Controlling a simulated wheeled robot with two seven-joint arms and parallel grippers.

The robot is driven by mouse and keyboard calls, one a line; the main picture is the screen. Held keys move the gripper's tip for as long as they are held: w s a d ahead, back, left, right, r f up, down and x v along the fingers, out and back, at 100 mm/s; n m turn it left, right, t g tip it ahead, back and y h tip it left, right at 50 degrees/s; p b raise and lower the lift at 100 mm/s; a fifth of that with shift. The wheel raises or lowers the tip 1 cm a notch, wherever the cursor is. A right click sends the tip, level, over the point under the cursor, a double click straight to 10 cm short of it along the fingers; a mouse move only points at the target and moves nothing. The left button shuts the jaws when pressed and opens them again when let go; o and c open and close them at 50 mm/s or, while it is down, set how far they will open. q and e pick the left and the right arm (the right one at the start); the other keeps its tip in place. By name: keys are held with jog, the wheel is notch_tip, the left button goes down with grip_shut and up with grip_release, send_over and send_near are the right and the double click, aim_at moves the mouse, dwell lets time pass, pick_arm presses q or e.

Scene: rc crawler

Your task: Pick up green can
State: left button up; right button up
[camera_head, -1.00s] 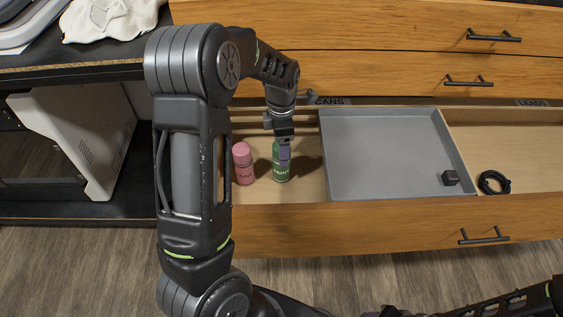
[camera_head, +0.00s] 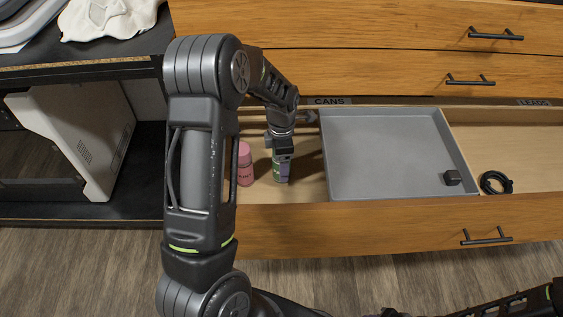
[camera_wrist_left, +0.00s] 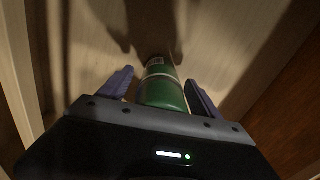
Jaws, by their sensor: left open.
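The green can (camera_head: 278,172) stands upright in the left compartment of the open drawer, partly hidden behind my left gripper (camera_head: 282,172). In the left wrist view the green can (camera_wrist_left: 162,92) lies between the two purple-grey fingers of my left gripper (camera_wrist_left: 158,90). The fingers are spread on either side of it, with a small gap visible at the left finger. The left gripper is open and lowered around the can. My right gripper does not show clearly; only part of that arm is at the lower right.
A pink can (camera_head: 244,165) stands just left of the green can. A grey tray (camera_head: 385,150) holding a small black block (camera_head: 452,177) lies to the right. A coiled black cable (camera_head: 495,183) is in the right compartment. The drawer's front wall (camera_head: 350,225) is close to the cans.

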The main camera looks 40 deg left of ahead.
pick_arm(q)
jog(key=shift+c, duration=0.5)
grip_shut()
dwell(0.7)
